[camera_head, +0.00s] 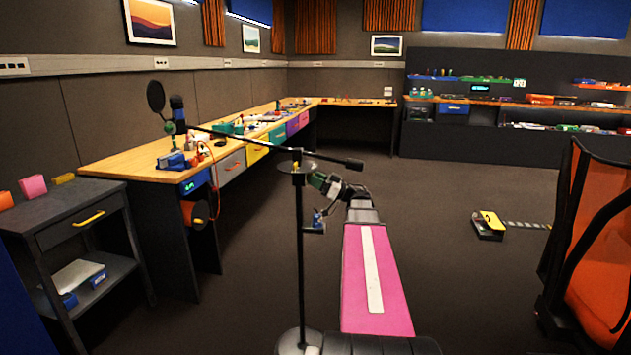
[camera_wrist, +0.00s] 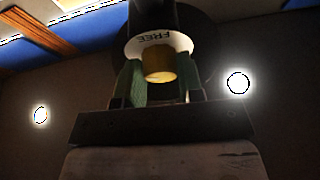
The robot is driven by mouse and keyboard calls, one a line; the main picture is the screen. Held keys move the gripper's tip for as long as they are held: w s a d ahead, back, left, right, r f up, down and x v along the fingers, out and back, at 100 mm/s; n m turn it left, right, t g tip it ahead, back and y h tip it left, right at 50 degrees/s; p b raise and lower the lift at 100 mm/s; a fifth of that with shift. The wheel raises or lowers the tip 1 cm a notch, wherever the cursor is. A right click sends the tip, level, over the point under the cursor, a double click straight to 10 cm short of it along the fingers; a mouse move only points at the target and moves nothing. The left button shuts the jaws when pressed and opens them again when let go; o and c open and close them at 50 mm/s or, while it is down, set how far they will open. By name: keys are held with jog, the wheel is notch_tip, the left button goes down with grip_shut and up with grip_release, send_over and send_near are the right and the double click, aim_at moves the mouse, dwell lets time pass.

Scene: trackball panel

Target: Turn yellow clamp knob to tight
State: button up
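The yellow clamp knob (camera_wrist: 160,66) sits under a black clamp on the stand, in the middle of the wrist view. A white dial (camera_wrist: 136,46) behind it reads "FREE", upside down in this view. My gripper (camera_wrist: 160,78) has one green finger on each side of the knob. Whether the fingers press on it or leave a thin gap cannot be told. In the head view my gripper (camera_head: 314,177) is at the clamp near the top of the black stand (camera_head: 299,260), and the knob there is tiny and mostly hidden.
The stand's boom (camera_head: 240,138) reaches left to a microphone and round screen above the wooden workbench (camera_head: 130,160). A dark side cart (camera_head: 75,230) stands at left, an orange chair (camera_head: 600,230) at right.

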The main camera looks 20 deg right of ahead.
jog(key=shift+c, duration=1.4)
jog(key=shift+n, duration=0.4)
jog(key=shift+w+d+n+g+y, duration=0.1)
jog(key=shift+n+g+y, duration=0.15)
jog(key=shift+n+g, duration=0.8)
jog(key=shift+a+n+g+y, duration=0.15)
jog(key=shift+n+g, duration=0.25)
jog(key=shift+n, duration=1.2)
jog(key=shift+w+d+n+g+y, duration=0.15)
jog(key=shift+n+g+y, duration=0.15)
jog(key=shift+n+g, duration=0.75)
jog(key=shift+s+n, duration=0.1)
jog(key=shift+n, duration=0.5)
jog(key=o, duration=0.9)
jog(key=shift+o, duration=0.2)
